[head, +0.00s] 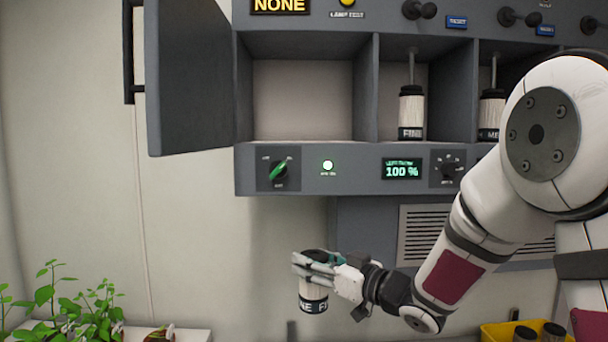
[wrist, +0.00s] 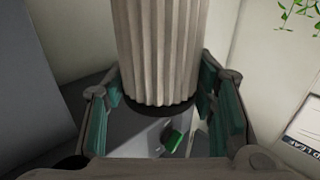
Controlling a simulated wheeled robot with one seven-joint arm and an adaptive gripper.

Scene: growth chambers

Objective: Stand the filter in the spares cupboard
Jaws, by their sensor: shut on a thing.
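The filter (head: 313,293) is a pale pleated cylinder with a black lower band bearing partly visible white lettering. My gripper (head: 312,263) is shut on it near its top and holds it roughly upright in the air, below and in front of the wall unit. In the wrist view, the pleated filter (wrist: 160,50) rises between the teal finger pads. The open cupboard (head: 300,95) is the left bay of the grey wall unit. It looks empty, and its grey door (head: 195,80) is swung out to the left.
Two bays to the right hold similar filters (head: 411,110) under rods. Below the cupboard are a green knob (head: 279,170), a lit lamp (head: 328,165) and a display reading 100 % (head: 402,170). Plants (head: 75,305) stand lower left; a yellow bin (head: 495,332) is lower right.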

